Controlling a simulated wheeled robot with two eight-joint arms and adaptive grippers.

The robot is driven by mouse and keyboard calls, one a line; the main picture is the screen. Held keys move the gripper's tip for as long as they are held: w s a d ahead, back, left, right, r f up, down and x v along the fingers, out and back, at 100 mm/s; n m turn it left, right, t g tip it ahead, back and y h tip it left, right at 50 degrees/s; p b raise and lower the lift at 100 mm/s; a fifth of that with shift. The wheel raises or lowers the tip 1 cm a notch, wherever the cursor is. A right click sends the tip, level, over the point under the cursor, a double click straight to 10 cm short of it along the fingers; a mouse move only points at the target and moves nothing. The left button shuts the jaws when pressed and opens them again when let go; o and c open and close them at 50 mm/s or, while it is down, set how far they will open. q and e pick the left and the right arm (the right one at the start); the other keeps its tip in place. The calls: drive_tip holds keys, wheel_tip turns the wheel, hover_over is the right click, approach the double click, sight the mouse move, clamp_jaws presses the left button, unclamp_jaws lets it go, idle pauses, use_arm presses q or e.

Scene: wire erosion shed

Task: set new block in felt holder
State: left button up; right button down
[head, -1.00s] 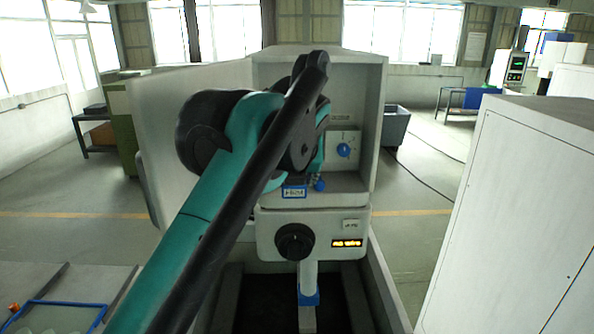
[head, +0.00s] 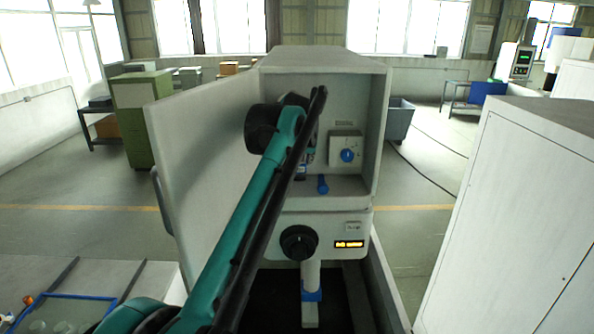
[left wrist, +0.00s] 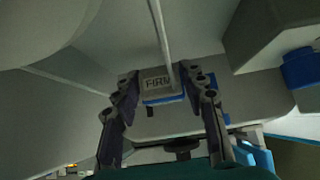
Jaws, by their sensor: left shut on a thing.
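My left gripper (left wrist: 164,88) is shut on a small grey block (left wrist: 158,84) with a blue edge and lettering that reads like "FIRM". In the head view my left arm reaches into the open white cabinet (head: 320,58), and its own links mostly hide the gripper and block. A small blue piece (head: 322,184) sits on the cabinet floor, right of the gripper. I cannot tell whether it is part of the felt holder. I cannot make out the holder for certain, nor whether the block touches anything. My right gripper is out of view.
The cabinet door (head: 205,150) stands open at the left. Inside, a grey box with a blue knob (head: 347,156) is on the back wall, right of my gripper; the knob also shows in the left wrist view (left wrist: 300,68). A black dial (head: 299,242) is below. A tall white cabinet (head: 520,210) stands right.

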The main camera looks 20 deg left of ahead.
sight(297, 170)
use_arm(q)
drive_tip(key=shift+s+f, duration=0.15)
drive_tip(key=shift+f, duration=0.4)
wheel_tip(297, 170, down, 2)
drive_tip(key=shift+f, duration=0.2)
drive_tip(key=shift+w+f+p, duration=0.2)
drive_tip(key=shift+p, duration=0.25)
drive_tip(key=shift+w+f, duration=0.1)
drive_tip(key=shift+f, duration=0.05)
drive_tip(key=shift+f, duration=0.1)
drive_tip(key=o, duration=1.3)
drive_tip(key=shift+c, duration=0.2)
